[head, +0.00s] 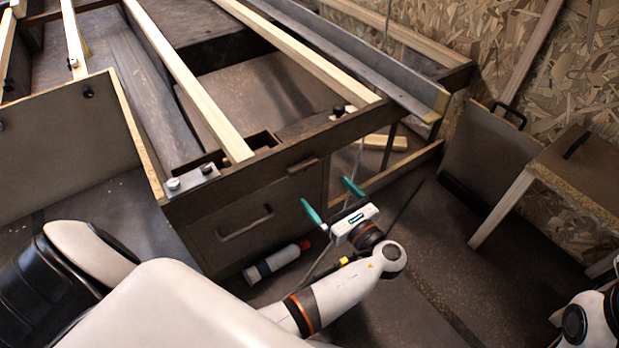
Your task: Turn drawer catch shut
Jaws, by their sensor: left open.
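A brown drawer front (285,203) with a long bar handle (245,222) sits in the near side of the wooden bench frame. A small dark bar that looks like the drawer catch (302,165) is on the rail above the drawer, lying roughly along the rail. Whether it overlaps the drawer front is too small to tell. My left gripper (328,194), with two teal fingers spread apart, is in front of the drawer's right end, below the catch in the picture. It is open and empty. My right gripper is out of view; only part of the right arm shows at lower right.
A dark cylinder with a red cap (277,262) lies on the floor below the drawer. Pale slats (190,80) cross the frame above. A panel with a black handle (487,150) leans on the chipboard wall at right. Floor right of the gripper is mostly clear.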

